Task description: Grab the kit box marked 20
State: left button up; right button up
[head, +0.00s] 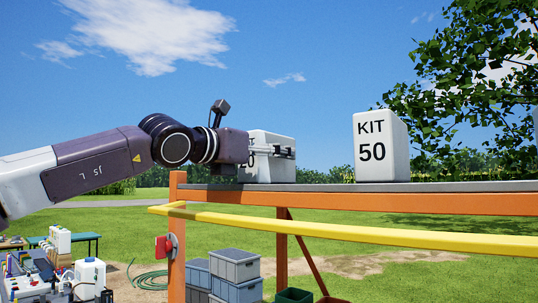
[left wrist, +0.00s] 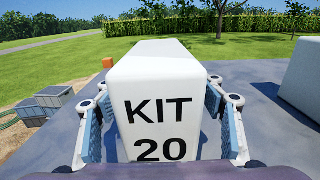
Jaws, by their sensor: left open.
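The white kit box marked 20 (left wrist: 160,100) fills the middle of the left wrist view, upright on a grey shelf top. In the head view the same box (head: 277,170) stands at the shelf's left end, its label partly hidden by my gripper. My left gripper (head: 290,152) reaches it from the left. In the left wrist view my left gripper (left wrist: 161,122) is open, with one finger on each side of the box. A gap shows at the lower sides; I cannot tell whether the fingers touch it. My right gripper is not in view.
A white box marked KIT 50 (head: 382,147) stands farther right on the orange-framed shelf (head: 330,199). A yellow rail (head: 350,233) runs along the shelf's front. Grey crates (head: 235,266) stand on the ground below. A green table (head: 70,238) is at lower left.

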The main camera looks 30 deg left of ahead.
pick_arm(q)
jog(key=shift+s, duration=0.2)
jog(key=c, duration=1.4)
jog(key=shift+c, duration=0.3)
jog(key=shift+r, duration=0.15)
